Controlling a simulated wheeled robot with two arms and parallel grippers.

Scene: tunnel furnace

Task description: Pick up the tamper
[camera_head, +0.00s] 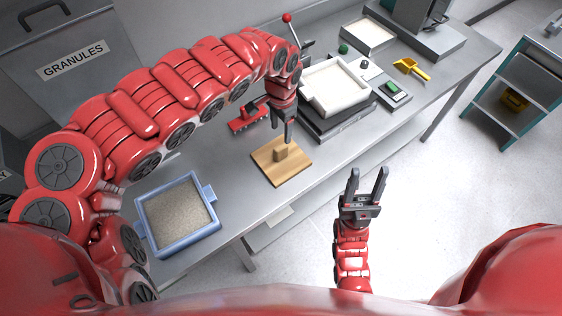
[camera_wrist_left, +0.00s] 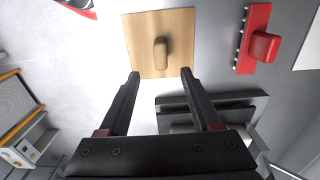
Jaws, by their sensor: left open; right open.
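The tamper (camera_head: 292,168) is a flat, square wooden board with an upright wooden handle on top. It lies on the grey table near its front edge. In the left wrist view the tamper (camera_wrist_left: 145,28) is ahead of the fingertips, with its handle roughly centred between them. My left gripper (camera_head: 287,136) points down just above the tamper's handle, open and empty. Its two fingers also show in the left wrist view (camera_wrist_left: 160,74), apart from the handle. My right gripper (camera_head: 367,173) is open and empty, off the table's front side over the floor.
A red toothed tool (camera_head: 247,118) lies on the table behind the tamper. A blue-framed tray of granules (camera_head: 148,222) is at the left. A white square mould (camera_head: 352,101) sits on a dark press to the right.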

